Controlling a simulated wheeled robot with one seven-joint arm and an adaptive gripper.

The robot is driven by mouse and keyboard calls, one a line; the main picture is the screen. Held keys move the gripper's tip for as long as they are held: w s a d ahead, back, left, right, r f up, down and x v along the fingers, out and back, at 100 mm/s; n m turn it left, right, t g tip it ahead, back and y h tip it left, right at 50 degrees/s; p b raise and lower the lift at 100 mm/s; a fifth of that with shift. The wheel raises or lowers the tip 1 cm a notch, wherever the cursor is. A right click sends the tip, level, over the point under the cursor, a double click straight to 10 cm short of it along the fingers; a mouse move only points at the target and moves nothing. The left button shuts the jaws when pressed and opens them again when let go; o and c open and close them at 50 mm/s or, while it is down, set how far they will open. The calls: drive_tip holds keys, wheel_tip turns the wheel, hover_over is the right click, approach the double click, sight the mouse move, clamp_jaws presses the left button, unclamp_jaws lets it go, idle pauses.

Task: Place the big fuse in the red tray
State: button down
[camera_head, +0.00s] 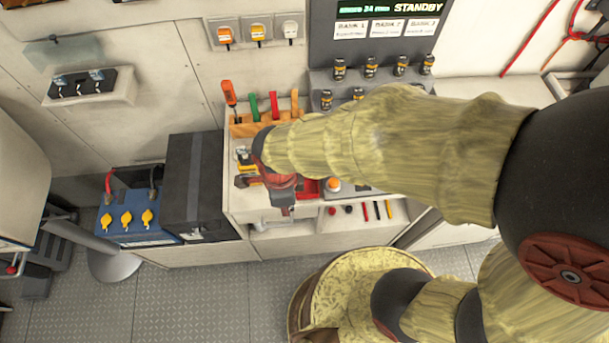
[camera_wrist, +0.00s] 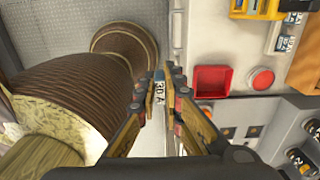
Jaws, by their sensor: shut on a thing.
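My gripper (camera_wrist: 160,95) is shut on a fuse with a blue end and a white label that reads 30 A, the big fuse (camera_wrist: 160,87). In the head view my gripper (camera_head: 283,197) is over the front left of the workbench, and the fuse is hidden there. The red tray (camera_wrist: 212,80) is a small square tray on the bench top. In the wrist view it lies just right of the fingers and looks empty. In the head view the red tray (camera_head: 309,189) is partly hidden behind my arm.
A red round button (camera_wrist: 262,79) is right of the tray. A wooden rack (camera_head: 262,124) holds tools behind. Several dark cylinders (camera_head: 370,68) stand on the rear panel. A black box (camera_head: 195,185) stands left of the bench.

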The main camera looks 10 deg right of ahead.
drive_tip(key=w+d+f+b, duration=0.1)
drive_tip(key=w+d+f, duration=0.1)
drive_tip(key=w+f, duration=0.1)
drive_tip(key=w+d+f+b, duration=0.1)
drive_tip(key=w+d+f, duration=0.1)
drive_tip(key=w+f, duration=0.1)
drive_tip(key=w+d+f, duration=0.2)
drive_tip(key=w+f, duration=0.1)
drive_tip(key=w, duration=0.2)
drive_tip(key=shift+d+b, duration=0.1)
drive_tip(key=shift+b, duration=0.3)
drive_tip(key=shift+w+d+f+b, duration=0.1)
drive_tip(key=shift+w+f+b, duration=0.1)
drive_tip(key=shift+f, duration=0.45)
drive_tip(key=shift+w+d+f+b, duration=0.1)
drive_tip(key=shift+f+b, duration=0.1)
drive_tip(key=shift+f, duration=0.5)
drive_tip(key=shift+w+f+b, duration=0.15)
drive_tip(key=shift+f+b, duration=0.05)
drive_tip(key=shift+f, duration=0.45)
drive_tip(key=shift+f, duration=0.1)
drive_tip(key=c, duration=2)
unclamp_jaws()
drive_tip(key=shift+o, duration=0.4)
wheel_tip(320, 180, up, 12)
drive_tip(key=p, duration=0.3)
drive_tip(key=shift+r, duration=0.2)
